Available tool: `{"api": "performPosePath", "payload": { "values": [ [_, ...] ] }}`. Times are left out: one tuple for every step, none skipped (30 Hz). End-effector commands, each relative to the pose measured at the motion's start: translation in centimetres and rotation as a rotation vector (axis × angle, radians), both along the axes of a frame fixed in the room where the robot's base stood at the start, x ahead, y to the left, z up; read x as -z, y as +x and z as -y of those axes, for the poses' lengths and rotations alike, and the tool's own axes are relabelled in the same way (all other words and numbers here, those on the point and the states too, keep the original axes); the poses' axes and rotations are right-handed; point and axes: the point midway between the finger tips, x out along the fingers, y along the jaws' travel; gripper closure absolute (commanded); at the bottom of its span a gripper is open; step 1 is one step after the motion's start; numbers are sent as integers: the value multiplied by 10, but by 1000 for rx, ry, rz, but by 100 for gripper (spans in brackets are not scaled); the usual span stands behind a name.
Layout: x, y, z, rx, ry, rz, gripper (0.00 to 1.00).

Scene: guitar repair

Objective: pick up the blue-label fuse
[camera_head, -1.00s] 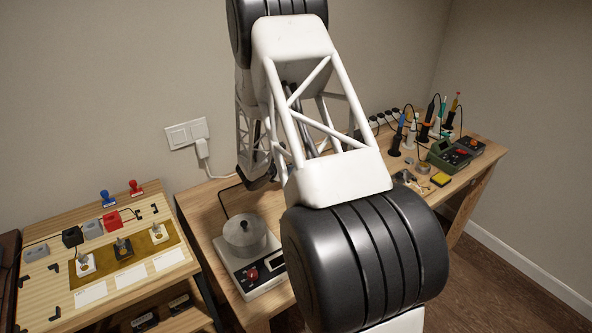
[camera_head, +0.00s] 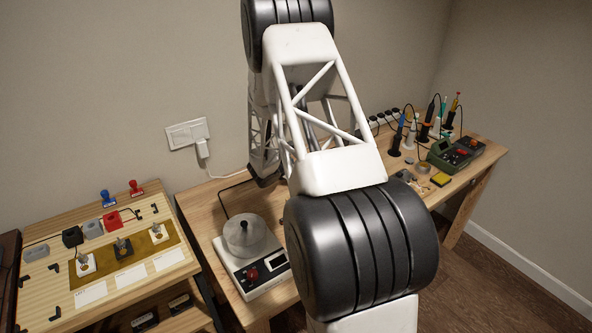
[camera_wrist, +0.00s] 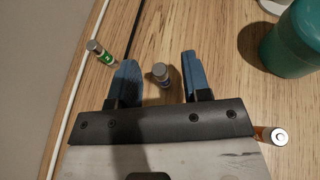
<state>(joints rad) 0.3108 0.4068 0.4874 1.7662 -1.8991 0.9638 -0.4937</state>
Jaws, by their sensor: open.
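My gripper (camera_wrist: 158,62) shows in the wrist view with its two blue fingers apart. A small fuse (camera_wrist: 161,75) with a metal cap and a dark bluish label lies in the gap between the fingers, with space on both sides. I see it mostly end-on, so its label is mostly hidden. A green-label fuse (camera_wrist: 103,53) is just outside the left finger. In the head view my arm hides the gripper and the fuses.
In the wrist view, a teal container (camera_wrist: 292,45) stands at right, and an orange-label fuse (camera_wrist: 272,136) is beside my gripper's base. A dark cable and a pale table edge run at left. The head view shows a hot plate (camera_head: 262,275) with a pot.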

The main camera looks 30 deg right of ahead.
Motion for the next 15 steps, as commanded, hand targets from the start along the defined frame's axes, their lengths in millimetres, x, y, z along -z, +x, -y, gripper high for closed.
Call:
{"api": "performPosePath", "payload": {
  "values": [
    [2, 1, 5, 1, 0, 0, 56],
    [2, 1, 6, 1, 0, 0, 56],
    [3, 2, 8, 1, 0, 0, 56],
    [3, 2, 9, 0, -1, 0, 56],
    [4, 2, 10, 0, -1, 0, 56],
    [4, 3, 10, 0, -1, 0, 56],
    [4, 3, 10, 0, -1, 0, 56],
    [4, 3, 10, 0, -1, 0, 56],
    [4, 3, 10, 0, -1, 0, 56],
    [4, 3, 10, 0, -1, 0, 56],
    [4, 3, 10, 0, -1, 0, 56],
    [4, 2, 10, 0, -1, 0, 56],
    [4, 2, 10, 0, -1, 0, 56],
    [4, 2, 10, 0, -1, 0, 56],
    [4, 2, 10, 0, -1, 0, 56]
  ]
}}
